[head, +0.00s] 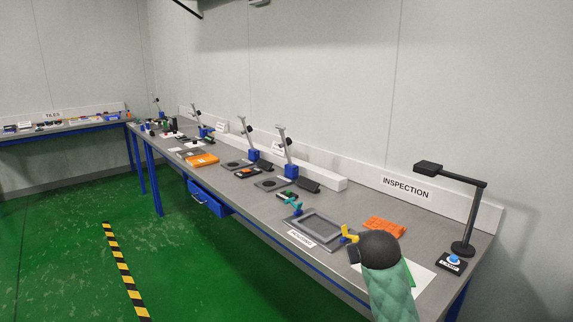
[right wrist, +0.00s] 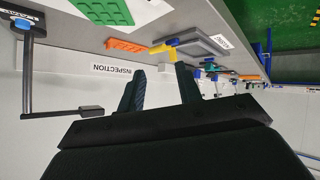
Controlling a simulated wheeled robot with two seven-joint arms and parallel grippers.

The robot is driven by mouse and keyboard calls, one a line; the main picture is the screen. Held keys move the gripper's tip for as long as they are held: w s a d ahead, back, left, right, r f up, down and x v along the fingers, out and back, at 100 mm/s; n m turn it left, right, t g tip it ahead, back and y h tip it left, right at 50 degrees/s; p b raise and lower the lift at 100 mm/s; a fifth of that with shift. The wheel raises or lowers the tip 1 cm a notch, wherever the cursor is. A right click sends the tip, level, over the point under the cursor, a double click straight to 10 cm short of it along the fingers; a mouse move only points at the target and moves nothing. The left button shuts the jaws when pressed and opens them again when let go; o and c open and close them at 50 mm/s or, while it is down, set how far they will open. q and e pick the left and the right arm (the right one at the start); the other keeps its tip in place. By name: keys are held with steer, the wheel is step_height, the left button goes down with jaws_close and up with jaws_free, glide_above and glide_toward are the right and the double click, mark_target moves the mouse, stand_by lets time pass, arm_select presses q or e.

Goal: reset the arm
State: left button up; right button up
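My right arm, in a green padded sleeve with a dark rounded wrist, comes in at the bottom right of the head view. A small dark part of my right gripper (head: 354,253) shows there above the bench's front area, beside a yellow clamp-like piece (head: 349,234). In the right wrist view, which is upside down, the two dark fingers of my right gripper (right wrist: 160,68) stand apart with nothing between them. The yellow piece (right wrist: 164,47) lies beyond the fingertips there. My left arm and gripper are not in view.
The long grey bench (head: 240,190) holds a grey tray (head: 318,228), orange part (head: 384,227), black lamp (head: 465,215), blue button box (head: 453,261) and several blue-based stands. The INSPECTION sign (head: 405,189) is on the back ledge. Green floor (head: 70,250) is clear at left.

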steer(key=s+a+f+g+y, duration=0.1)
steer(key=s+a+f+g, duration=0.1)
steer(key=s+f, duration=0.9)
steer(key=s+a+f+g+y, duration=0.1)
steer(key=s+a+f+g, duration=0.2)
steer(key=s+f, duration=0.7)
steer(key=s+a+f+g+y, duration=0.1)
steer(key=s+f, duration=1)
steer(key=s, duration=1.3)
steer(key=shift+s+a+f+n+g, duration=0.25)
steer(key=shift+a+g, duration=0.4)
steer(key=shift+g, duration=0.55)
